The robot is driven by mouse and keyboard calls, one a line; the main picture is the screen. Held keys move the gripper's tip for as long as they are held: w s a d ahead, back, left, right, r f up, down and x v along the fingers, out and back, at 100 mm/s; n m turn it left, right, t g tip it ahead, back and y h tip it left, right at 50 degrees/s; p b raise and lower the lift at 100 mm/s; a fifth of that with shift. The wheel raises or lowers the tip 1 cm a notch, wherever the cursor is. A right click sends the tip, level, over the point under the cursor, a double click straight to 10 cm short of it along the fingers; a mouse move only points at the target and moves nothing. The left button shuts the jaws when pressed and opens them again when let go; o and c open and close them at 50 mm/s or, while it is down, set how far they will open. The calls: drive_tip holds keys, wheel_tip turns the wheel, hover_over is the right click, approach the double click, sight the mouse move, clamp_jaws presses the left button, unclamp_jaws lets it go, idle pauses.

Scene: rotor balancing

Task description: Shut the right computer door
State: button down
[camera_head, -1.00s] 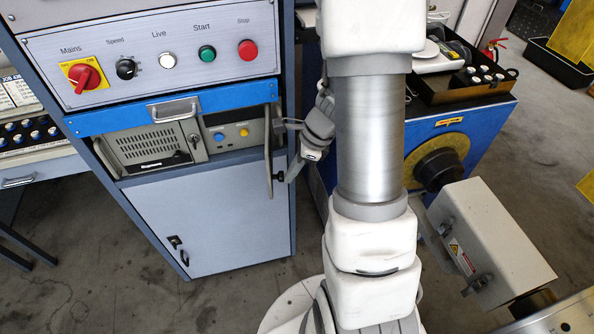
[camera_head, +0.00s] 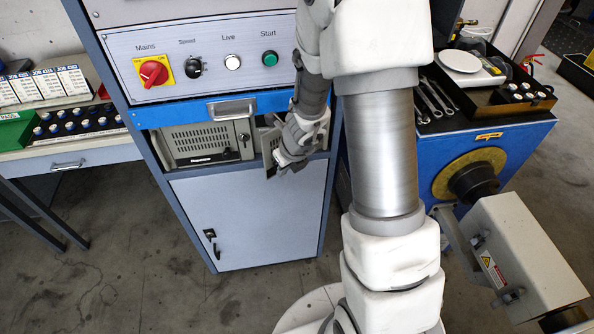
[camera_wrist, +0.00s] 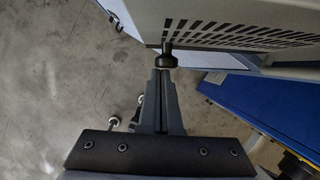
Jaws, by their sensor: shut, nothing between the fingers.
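The computer (camera_head: 205,142) sits in the cabinet bay below the blue strip; its vented left door lies flat across the front. The right computer door (camera_head: 270,145) is a grey panel, swung partly out from the bay and partly hidden by my gripper. My gripper (camera_head: 281,162) is at this door's outer side. In the wrist view, a grey vented panel (camera_wrist: 235,22), which appears to be the right door, has a black knob (camera_wrist: 167,57). My shut, empty fingers (camera_wrist: 165,76) are just below the knob; I cannot tell whether they touch it.
The blue strip's handle (camera_head: 232,110) juts out above the computer. A blue machine (camera_head: 500,150) with a black tray and tools stands close on the right. A side table (camera_head: 65,150) is on the left. The floor before the cabinet is clear.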

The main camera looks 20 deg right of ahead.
sight(271, 166)
drive_tip(key=shift+w+a+p, duration=0.45)
drive_tip(key=shift+w+a, duration=0.05)
drive_tip(key=shift+w, duration=0.35)
drive_tip(key=shift+w+a+p, duration=0.4)
drive_tip(key=shift+w+a, duration=0.05)
drive_tip(key=shift+w, duration=0.4)
drive_tip(key=shift+s, duration=0.1)
